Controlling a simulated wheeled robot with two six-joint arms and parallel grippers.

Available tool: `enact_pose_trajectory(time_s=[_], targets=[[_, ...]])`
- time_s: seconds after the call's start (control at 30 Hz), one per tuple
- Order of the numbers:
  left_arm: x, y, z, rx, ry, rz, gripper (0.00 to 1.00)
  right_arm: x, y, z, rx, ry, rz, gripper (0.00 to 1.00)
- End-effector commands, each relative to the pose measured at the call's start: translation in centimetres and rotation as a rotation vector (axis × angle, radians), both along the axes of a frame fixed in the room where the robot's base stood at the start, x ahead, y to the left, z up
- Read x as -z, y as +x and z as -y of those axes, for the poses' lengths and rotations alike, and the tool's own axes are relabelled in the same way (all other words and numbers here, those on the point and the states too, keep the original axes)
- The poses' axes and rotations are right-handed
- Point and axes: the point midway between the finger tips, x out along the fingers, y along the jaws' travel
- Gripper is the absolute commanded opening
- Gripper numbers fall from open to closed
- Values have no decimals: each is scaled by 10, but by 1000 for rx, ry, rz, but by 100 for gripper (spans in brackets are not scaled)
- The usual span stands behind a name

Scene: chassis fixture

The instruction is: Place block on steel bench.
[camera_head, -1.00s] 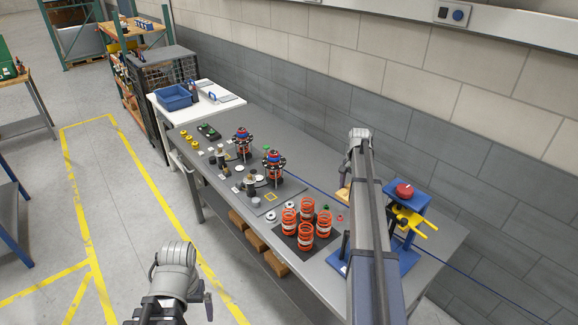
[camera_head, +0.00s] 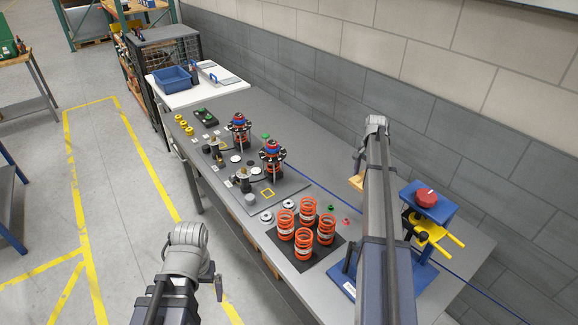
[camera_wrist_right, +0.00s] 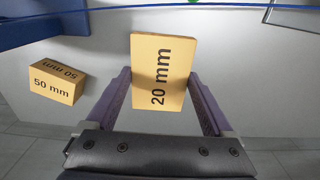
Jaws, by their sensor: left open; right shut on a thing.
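A tan block marked "20 mm" (camera_wrist_right: 163,72) is between the fingers of my right gripper (camera_wrist_right: 158,78), which is shut on it. In the head view a tan block (camera_head: 356,181) shows just left of my right arm, which hides my right gripper there. A second, smaller block marked "50 mm" (camera_wrist_right: 57,82) lies apart to the left in the wrist view. The grey steel bench (camera_head: 472,240) runs along the wall. My left gripper (camera_head: 217,287) is low in the head view, left of the bench, open and empty; its fingers are partly hidden.
A blue and yellow fixture with a red knob (camera_head: 427,198) stands right of my right arm. Several orange springs (camera_head: 304,250) stand on a dark mat. Two spring assemblies (camera_head: 272,160) and small parts stand farther back. The bench's right end is fairly clear.

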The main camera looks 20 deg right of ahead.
Motion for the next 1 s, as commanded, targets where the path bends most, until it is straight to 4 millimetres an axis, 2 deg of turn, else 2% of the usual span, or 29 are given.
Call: enact_pose_trajectory(time_s=[0.03, 0.13, 0.57, 0.67, 1.0], targets=[[10, 0, 0, 1, 0, 0, 100, 10, 0, 0, 0, 0, 0, 30], [16, 0, 0, 2, 0, 0, 100, 16, 0, 0, 0, 0, 0, 30], [21, 0, 0, 2, 1, 0, 100, 21, 0, 0, 0, 0, 0, 30], [30, 0, 0, 2, 1, 0, 100, 30, 0, 0, 0, 0, 0, 30], [79, 0, 0, 1, 1, 0, 100, 79, 0, 0, 0, 0, 0, 30]])
